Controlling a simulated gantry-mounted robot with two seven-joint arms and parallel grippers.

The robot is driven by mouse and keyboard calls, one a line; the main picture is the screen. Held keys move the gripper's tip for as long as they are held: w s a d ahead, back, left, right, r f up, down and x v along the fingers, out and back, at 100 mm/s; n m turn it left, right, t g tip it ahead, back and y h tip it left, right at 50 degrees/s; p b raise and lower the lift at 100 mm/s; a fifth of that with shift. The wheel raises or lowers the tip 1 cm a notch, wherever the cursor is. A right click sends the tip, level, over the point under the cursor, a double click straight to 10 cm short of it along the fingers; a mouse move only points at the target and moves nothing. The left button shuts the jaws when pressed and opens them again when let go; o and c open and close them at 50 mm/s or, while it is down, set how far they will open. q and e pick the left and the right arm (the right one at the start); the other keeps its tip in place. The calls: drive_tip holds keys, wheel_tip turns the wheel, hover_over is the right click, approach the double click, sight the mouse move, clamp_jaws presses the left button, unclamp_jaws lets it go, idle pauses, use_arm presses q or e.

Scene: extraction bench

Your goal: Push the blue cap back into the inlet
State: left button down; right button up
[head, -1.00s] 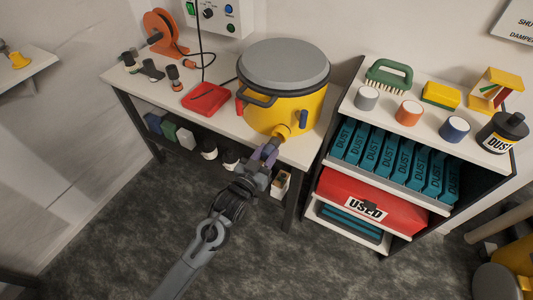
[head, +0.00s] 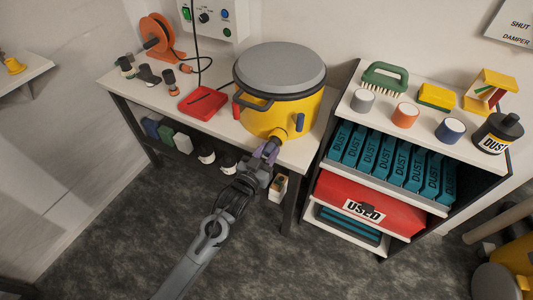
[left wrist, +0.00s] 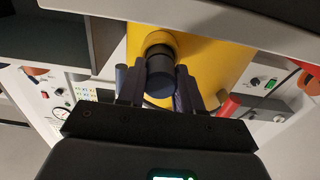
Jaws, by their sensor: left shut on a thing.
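The yellow drum (head: 265,120) with its grey lid stands on the bench. Its short yellow inlet (head: 280,132) points out from the lower front; the inlet also shows in the left wrist view (left wrist: 158,40). My left gripper (head: 270,146) is at the inlet's mouth, with its arm reaching up from the floor side. In the left wrist view my left gripper (left wrist: 157,80) has its fingers on either side of the dark blue cap (left wrist: 160,70) and is shut on it. The cap lines up with the inlet. How deep it sits is hard to tell. My right gripper is not in view.
A red tray (head: 203,101), an orange reel (head: 158,35) and small dark fittings stand left of the drum. A shelf unit (head: 345,103) with dust boxes and a red used bin (head: 345,190) stands close on the right. The floor in front is clear.

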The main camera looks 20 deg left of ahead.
use_arm(q)
drive_tip(key=shift+w+d, duration=0.15)
drive_tip(key=shift+w, duration=0.7)
drive_tip(key=c, duration=0.7)
unclamp_jaws()
drive_tip(key=shift+s, duration=0.45)
drive_tip(key=shift+s+a+p, duration=0.25)
drive_tip(key=shift+s+p, duration=0.4)
drive_tip(key=shift+s, duration=1)
drive_tip(key=shift+s+a+p, duration=0.3)
drive_tip(key=shift+s+p, duration=0.3)
drive_tip(key=shift+s, duration=1.05)
drive_tip(key=shift+s+a+p, duration=0.25)
drive_tip(key=shift+s+p, duration=0.4)
drive_tip(key=shift+s, duration=1)
